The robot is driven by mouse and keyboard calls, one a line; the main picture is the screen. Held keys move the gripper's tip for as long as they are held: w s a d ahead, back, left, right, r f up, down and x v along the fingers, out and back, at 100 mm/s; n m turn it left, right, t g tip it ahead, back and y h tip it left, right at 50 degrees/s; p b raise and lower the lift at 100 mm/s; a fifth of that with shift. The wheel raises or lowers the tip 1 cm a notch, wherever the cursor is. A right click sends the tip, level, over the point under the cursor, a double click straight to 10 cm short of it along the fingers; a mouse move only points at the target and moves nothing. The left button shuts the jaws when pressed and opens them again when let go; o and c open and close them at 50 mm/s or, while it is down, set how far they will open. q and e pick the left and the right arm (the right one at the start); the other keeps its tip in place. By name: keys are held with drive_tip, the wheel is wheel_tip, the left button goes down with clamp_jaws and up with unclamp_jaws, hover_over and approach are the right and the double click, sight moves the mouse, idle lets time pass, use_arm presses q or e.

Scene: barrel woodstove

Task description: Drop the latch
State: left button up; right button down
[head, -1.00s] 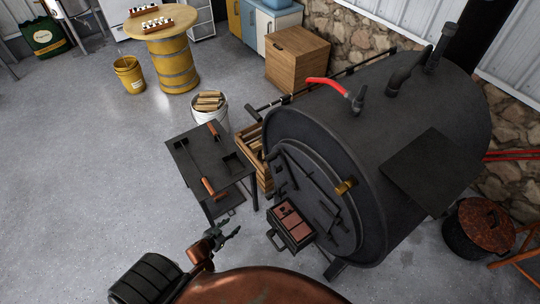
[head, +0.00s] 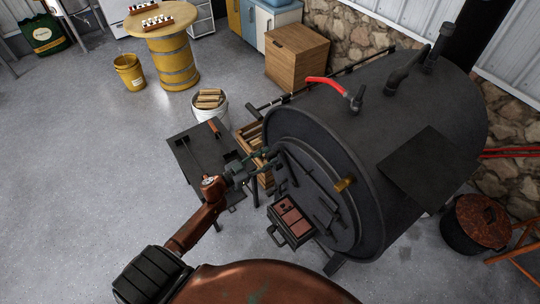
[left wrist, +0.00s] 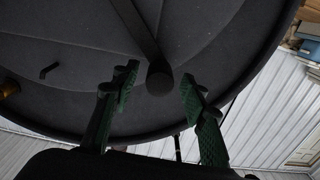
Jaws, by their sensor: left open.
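The black barrel stove's round door (head: 303,222) faces left in the head view, with dark bars across it that look like the latch (head: 318,176). My left gripper (head: 268,159) is at the door's left edge. In the left wrist view the left gripper (left wrist: 159,80) is open, its green-padded fingers apart. A dark bar with a round end (left wrist: 160,76) lies between the fingertips in that picture; I cannot tell whether they touch it. The brass-coloured piece (head: 345,185) is on the door's right side. My right gripper is not in view.
An open ash drawer (head: 290,222) juts out below the door. A dark side table (head: 183,150) with tools stands left of the stove, beside a wooden crate and a white bucket of firewood (head: 209,105). The floor at left is clear.

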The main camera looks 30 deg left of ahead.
use_arm(q)
drive_tip(key=shift+x, duration=0.85)
drive_tip(key=shift+c, duration=0.3)
clamp_jaws()
